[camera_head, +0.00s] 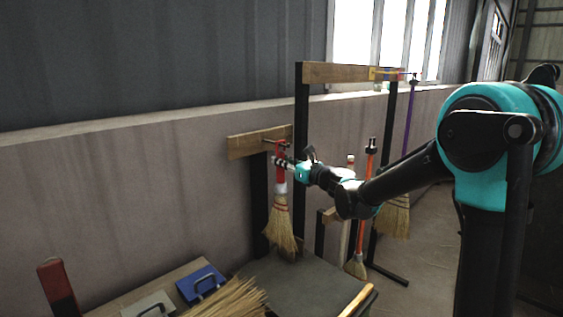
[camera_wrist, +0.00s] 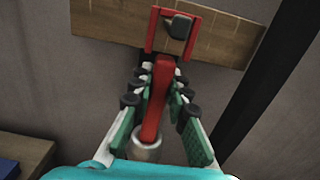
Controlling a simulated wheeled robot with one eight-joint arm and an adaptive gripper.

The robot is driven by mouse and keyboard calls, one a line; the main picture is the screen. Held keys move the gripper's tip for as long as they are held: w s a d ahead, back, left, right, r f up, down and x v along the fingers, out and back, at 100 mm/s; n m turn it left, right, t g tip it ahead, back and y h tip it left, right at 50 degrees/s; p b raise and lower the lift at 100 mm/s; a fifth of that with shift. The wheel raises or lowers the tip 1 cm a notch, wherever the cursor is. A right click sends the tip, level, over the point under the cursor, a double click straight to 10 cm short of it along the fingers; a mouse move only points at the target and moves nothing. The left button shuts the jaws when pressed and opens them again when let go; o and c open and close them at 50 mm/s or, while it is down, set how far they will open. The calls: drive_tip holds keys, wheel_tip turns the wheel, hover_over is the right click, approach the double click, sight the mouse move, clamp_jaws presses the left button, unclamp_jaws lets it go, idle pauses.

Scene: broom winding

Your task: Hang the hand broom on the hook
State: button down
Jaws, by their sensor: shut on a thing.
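The hand broom (camera_head: 280,228) hangs upright with its straw bristles down, beneath my gripper (camera_head: 281,163). In the wrist view my gripper (camera_wrist: 160,90) is shut on its red handle (camera_wrist: 155,105). The red loop at the handle's top (camera_wrist: 154,30) is up against the wooden board (camera_wrist: 112,20). The dark hook (camera_wrist: 178,25) shows inside the loop's outline; I cannot tell for sure how far it passes through. In the head view the board (camera_head: 248,145) is on a dark post, and the hook is small beside the loop.
A taller rack (camera_head: 345,72) with long brooms stands at the right behind my arm. A concrete wall is behind the board.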

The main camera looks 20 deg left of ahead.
drive_tip(key=c, duration=1.4)
unclamp_jaws()
drive_tip(key=v, duration=1.2)
drive_tip(key=s+d+f+n+g+h, duration=0.2)
drive_tip(key=s+d+f+n+h, duration=0.3)
drive_tip(key=d+f+n, duration=0.4)
drive_tip(key=s+d+f+n+g+h, duration=0.1)
drive_tip(key=s+d+f+n+h, duration=0.2)
drive_tip(key=s+d+f+n, duration=0.6)
drive_tip(key=s+d+f+n+g+h, duration=0.2)
drive_tip(key=s+d+f+n+h, duration=0.4)
drive_tip(key=s+d+f, duration=0.3)
drive_tip(key=d+f+h, duration=0.1)
drive_tip(key=d+f, duration=0.2)
drive_tip(key=d, duration=0.3)
drive_tip(key=shift+s+f+h, duration=0.3)
drive_tip(key=shift+f+h, duration=0.05)
drive_tip(key=shift+h, duration=0.05)
drive_tip(key=shift+d, duration=0.15)
